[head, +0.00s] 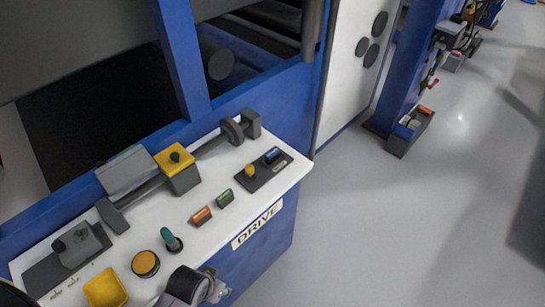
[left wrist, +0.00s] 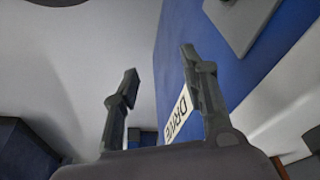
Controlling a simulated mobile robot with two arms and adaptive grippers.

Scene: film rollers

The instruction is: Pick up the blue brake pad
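A small blue pad (head: 272,155), which looks like the blue brake pad, lies on a dark tray (head: 250,183) at the right end of the white ledge. A yellow knob (head: 250,171) stands beside it on the tray. My left gripper (head: 216,284) is at the bottom of the head view, by the ledge's front edge and well apart from the pad. The left wrist view shows its two fingers (left wrist: 160,80) spread and empty, with the DRIVE label and blue panel beyond. The blue pad is not seen in that view. My right gripper is not in view.
The white ledge (head: 225,225) also holds an orange pad (head: 201,215), a green pad (head: 224,198), a teal knob (head: 171,240), an orange button (head: 145,263) and a grey bar with a yellow block (head: 175,160).

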